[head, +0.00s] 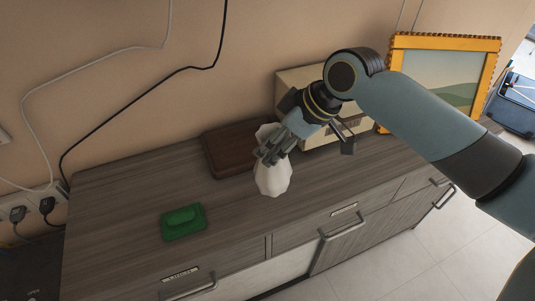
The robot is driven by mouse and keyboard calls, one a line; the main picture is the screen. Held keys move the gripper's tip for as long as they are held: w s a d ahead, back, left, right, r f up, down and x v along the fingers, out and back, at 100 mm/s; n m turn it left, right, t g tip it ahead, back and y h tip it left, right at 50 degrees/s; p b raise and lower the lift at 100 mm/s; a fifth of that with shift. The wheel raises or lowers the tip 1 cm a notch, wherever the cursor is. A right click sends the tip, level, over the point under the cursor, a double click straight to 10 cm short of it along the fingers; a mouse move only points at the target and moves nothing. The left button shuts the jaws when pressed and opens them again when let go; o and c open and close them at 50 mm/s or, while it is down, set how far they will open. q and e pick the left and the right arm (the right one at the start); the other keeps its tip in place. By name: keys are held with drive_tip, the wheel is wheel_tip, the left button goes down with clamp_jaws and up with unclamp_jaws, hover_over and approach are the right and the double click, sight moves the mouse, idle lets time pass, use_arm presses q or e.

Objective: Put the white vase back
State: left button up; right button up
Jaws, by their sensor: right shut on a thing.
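The white vase (272,178) is faceted and stands roughly upright over the front part of the grey wooden cabinet top (120,210). My right gripper (272,153) is shut on the vase at its upper part, coming in from the upper right. The fingers cover part of the vase's neck. I cannot tell whether the vase's base touches the cabinet top. My left gripper is not in view.
A dark brown box (225,150) lies behind the vase. A beige appliance (297,84) and an orange-framed picture (440,75) stand at the back right. A green dish with soap (184,221) lies at front left. Cables hang along the wall.

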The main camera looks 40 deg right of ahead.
drive_tip(key=shift+w+a+f, duration=0.35)
drive_tip(key=shift+w+f, duration=0.1)
drive_tip(key=shift+w, duration=0.2)
wheel_tip(320, 180, down, 3)
drive_tip(key=shift+f, duration=0.5)
drive_tip(key=shift+f, duration=0.15)
drive_tip(key=o, duration=1.8)
